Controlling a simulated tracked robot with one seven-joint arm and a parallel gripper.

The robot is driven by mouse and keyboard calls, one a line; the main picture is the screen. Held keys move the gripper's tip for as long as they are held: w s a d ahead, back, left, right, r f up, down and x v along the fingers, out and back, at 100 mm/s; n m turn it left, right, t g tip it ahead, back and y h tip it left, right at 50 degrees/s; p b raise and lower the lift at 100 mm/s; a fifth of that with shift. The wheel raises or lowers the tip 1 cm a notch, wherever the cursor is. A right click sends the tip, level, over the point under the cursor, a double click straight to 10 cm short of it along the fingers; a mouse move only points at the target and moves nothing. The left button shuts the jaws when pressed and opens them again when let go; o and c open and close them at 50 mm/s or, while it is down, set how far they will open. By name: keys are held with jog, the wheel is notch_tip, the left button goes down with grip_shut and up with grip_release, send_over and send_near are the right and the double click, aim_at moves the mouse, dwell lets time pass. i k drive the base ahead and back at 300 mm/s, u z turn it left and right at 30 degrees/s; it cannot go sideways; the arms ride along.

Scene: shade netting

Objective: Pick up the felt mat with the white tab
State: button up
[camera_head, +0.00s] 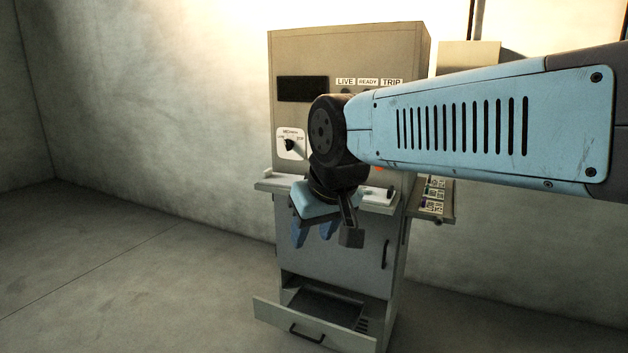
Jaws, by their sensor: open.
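I cannot make out a felt mat with a white tab for certain. A dark flat sheet (325,305) lies in the open bottom drawer (312,330) of a grey cabinet, and I cannot tell whether it is the mat; no white tab shows on it. My arm and gripper hide the middle of the cabinet's ledge.
The grey cabinet (350,52) has a dark display, a dial plate (291,144) and labels LIVE, READY and TRIP. A narrow ledge (268,186) juts out at mid height. A side shelf (436,205) with small cards sticks out at right. Floor at left is clear.

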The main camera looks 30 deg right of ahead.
aim_at(285, 181)
jog(key=z, duration=0.9)
jog(key=i, duration=1.15)
jog(key=u, duration=0.15)
